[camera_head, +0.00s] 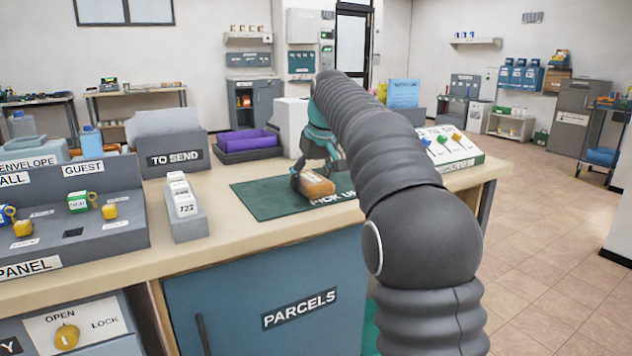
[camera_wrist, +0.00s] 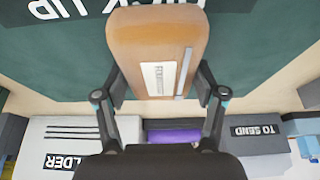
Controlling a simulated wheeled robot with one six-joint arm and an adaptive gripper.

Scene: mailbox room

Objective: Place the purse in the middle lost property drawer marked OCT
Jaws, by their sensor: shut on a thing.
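The purse (camera_head: 318,187) is a rounded orange-brown pouch at the green PICK UP mat (camera_head: 258,199) on the counter. My gripper (camera_head: 312,176) reaches down from above with its fingers around the purse. In the wrist view the purse (camera_wrist: 155,40) sits between the two fingers of my gripper (camera_wrist: 160,84), one pressed on each side. It has a pale label and a grey strip. I cannot tell whether the purse touches the mat or hangs just above it. No drawer marked OCT can be made out in either view.
A key panel (camera_head: 75,215) fills the counter's left end. A sloped panel with coloured keys (camera_head: 447,147) stands right. Tiled floor (camera_head: 540,240) is clear on the right.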

